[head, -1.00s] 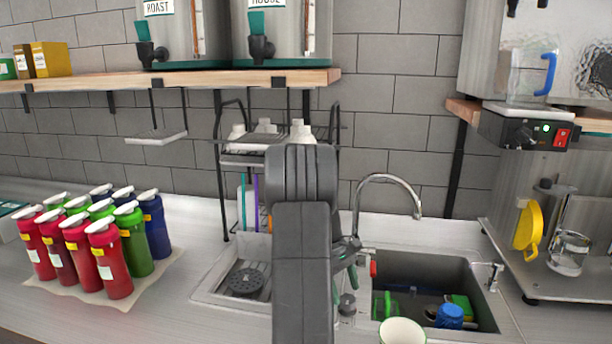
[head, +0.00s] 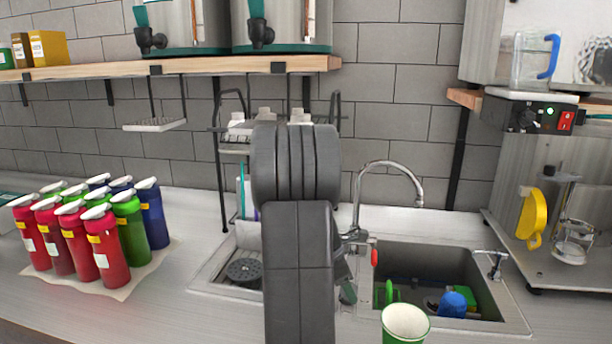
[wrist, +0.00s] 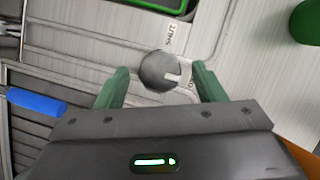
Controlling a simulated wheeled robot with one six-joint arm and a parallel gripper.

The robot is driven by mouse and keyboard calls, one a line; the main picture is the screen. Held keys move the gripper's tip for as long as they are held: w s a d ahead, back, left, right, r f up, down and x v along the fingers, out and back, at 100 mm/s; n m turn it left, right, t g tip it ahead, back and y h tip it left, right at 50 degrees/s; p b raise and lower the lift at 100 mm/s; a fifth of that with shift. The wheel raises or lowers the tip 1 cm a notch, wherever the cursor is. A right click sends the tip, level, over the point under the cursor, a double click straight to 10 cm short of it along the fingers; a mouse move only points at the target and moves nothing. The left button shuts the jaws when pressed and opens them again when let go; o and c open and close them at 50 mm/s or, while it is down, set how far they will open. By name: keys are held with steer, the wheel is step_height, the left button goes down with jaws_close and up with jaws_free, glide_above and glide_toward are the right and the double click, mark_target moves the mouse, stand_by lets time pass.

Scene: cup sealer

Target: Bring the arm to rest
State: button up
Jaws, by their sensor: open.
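My arm stands upright in the middle of the head view, in front of the drying rack and the left part of the sink. My gripper (wrist: 160,88) shows in the wrist view with its two green fingers spread apart. Nothing is held between them. Beyond the fingertips is a round dark grey knob-like thing (wrist: 160,70) on the light counter; whether the fingers are near its height I cannot tell. In the head view my arm mostly hides the gripper.
A sink (head: 500,312) holds a blue cup (head: 452,304). Red, green and blue bottles (head: 112,248) crowd a mat at left. A wooden shelf (head: 190,68) and a faucet (head: 390,164) are behind.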

steer(key=n, duration=0.2)
steer(key=n+t+b, duration=0.1)
steer(key=n, duration=0.1)
steer(key=shift+s+d+t+y, duration=0.1)
steer(key=shift+s+t+y, duration=0.05)
steer(key=shift+t+y, duration=0.15)
steer(key=shift+n+t+y+b, duration=0.3)
steer(key=shift+n+t+b, duration=0.1)
steer(key=shift+n, duration=1.1)
steer(key=shift+s+r, duration=0.1)
